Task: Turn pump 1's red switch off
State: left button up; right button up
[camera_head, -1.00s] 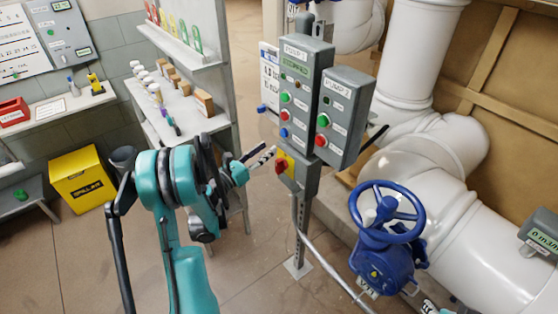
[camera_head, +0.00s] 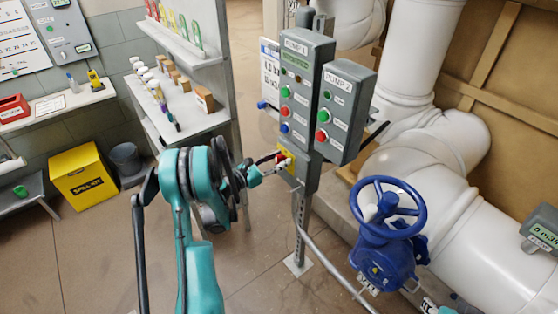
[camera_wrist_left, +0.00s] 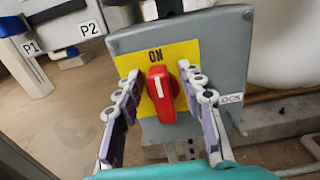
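Pump 1's red switch (camera_wrist_left: 161,94) is a red knob on a yellow plate (camera_wrist_left: 185,50), on a grey box under the PUMP 1 panel (camera_head: 305,85). In the left wrist view its white line points toward the label ON, which appears upside down. My left gripper (camera_head: 281,163) is at the switch in the head view and partly hides it. Its two fingers are open, one on each side of the knob, with a visible gap at the left finger; contact at the right finger is unclear. Part of my right gripper (camera_head: 432,306) shows at the bottom edge, too cropped to read.
The PUMP 2 panel (camera_head: 345,112) with green and red buttons is right of PUMP 1. A blue handwheel valve (camera_head: 387,245) stands lower right, before large white pipes (camera_head: 425,60). A shelf (camera_head: 195,125) and yellow bin (camera_head: 84,175) are at left.

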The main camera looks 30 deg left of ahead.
pick_arm(q)
jog(key=c, duration=0.8)
jog(key=shift+c, duration=0.2)
